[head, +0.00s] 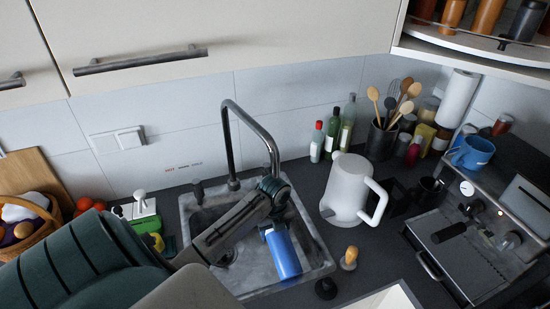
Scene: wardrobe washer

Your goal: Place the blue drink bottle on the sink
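The blue drink bottle (283,253) shows in the middle of the head view, over the right part of the grey stone-look sink (187,211). It looks tilted, with its top end hidden behind my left wrist. I cannot tell whether it touches the sink or hangs above it. My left arm comes in from the left across the sink, and my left gripper (267,226) is at the bottle's upper end. Its fingers are hidden, so its grip does not show. My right gripper is not in view.
A dark curved faucet (231,130) stands behind the sink. A white pitcher (348,188) stands close to the right of it. Bottles, a utensil holder (380,140) and an espresso machine (470,245) fill the right side. A fruit basket (52,220) is at left. Cabinets hang above.

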